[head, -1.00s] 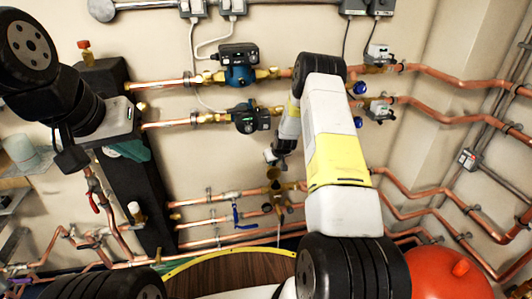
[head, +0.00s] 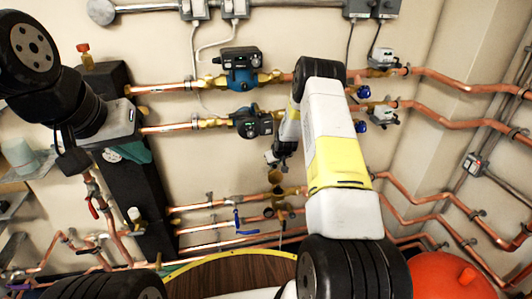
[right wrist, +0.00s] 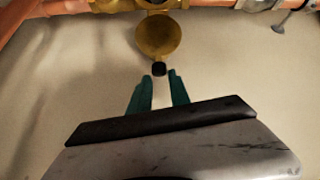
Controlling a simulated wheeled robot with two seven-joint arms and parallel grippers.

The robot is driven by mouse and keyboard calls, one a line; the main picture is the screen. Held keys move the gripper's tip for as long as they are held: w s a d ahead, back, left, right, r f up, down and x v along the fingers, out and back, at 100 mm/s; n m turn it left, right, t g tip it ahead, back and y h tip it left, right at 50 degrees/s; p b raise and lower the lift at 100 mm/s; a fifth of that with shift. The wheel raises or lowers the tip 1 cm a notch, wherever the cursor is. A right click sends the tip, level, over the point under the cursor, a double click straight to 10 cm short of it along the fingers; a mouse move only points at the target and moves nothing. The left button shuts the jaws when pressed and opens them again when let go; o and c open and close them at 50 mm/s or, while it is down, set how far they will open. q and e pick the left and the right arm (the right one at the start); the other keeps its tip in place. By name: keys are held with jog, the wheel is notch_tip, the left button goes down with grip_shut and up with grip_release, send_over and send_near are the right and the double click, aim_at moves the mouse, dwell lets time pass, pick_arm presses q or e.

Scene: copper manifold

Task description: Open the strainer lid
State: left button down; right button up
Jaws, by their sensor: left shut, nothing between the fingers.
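The brass strainer (head: 276,190) sits on the upper pipe of the lower group in the head view. Its round brass lid (right wrist: 158,36) shows at the top of the right wrist view, with a small black knob (right wrist: 158,69) at its near edge. My right gripper (right wrist: 160,76) is open, its teal fingertips either side of the knob's near end. I cannot tell whether they touch it. In the head view the right gripper (head: 277,160) is just above the strainer, its fingers hardly visible. My left gripper (head: 132,151) is shut and empty in front of the black panel at left.
Copper pipes run across the wall, with two pumps (head: 240,70) above and a blue-handled valve (head: 239,222) left of the strainer. A red tank (head: 450,275) stands at lower right. A round wooden table top (head: 230,272) is at the bottom.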

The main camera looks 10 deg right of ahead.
jog(key=o, duration=0.3)
jog(key=shift+w+d+r, duration=0.1)
jog(key=shift+d, duration=0.15)
jog(key=shift+a, duration=0.1)
jog(key=v, duration=0.7)
jog(key=shift+s+r, duration=0.25)
jog(key=shift+s, duration=0.1)
